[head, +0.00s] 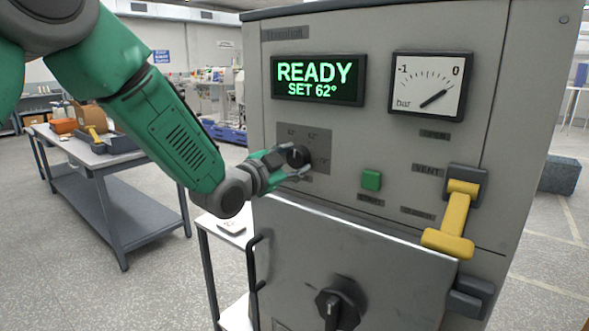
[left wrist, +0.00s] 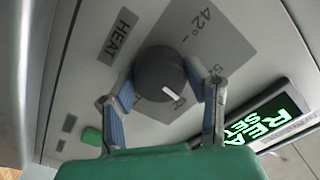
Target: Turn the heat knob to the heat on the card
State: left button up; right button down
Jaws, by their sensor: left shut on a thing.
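The dark round heat knob (head: 297,155) sits on the grey cabinet front, on a darker scale plate (head: 322,140). My left gripper (head: 290,161) has its fingers on both sides of the knob and is shut on it. The display (head: 318,80) reads READY, SET 62°. I cannot make out a readable card. My right gripper is not in view.
A gauge (head: 430,85), a green button (head: 371,180) and a yellow lever (head: 452,225) are on the cabinet front. A protruding panel (head: 350,250) with a black handle (head: 338,303) lies below the knob. A small white item (head: 231,227) lies on a side table at left.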

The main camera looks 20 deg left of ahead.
pick_arm(q)
jog(key=shift+f+m+b, duration=0.15)
jog(key=shift+m+b, duration=0.4)
jog(key=shift+m, duration=0.25)
jog(key=shift+f+m+b, duration=0.15)
jog(key=shift+m+b, duration=0.35)
jog(key=shift+m, duration=0.3)
jog(key=o, duration=1)
jog(key=shift+o, duration=0.8)
jog(key=shift+w, duration=0.15)
jog(key=shift+s+a+r, duration=0.15)
jog(key=shift+s, duration=0.2)
jog(key=v, duration=1.1)
jog(key=shift+a, duration=0.1)
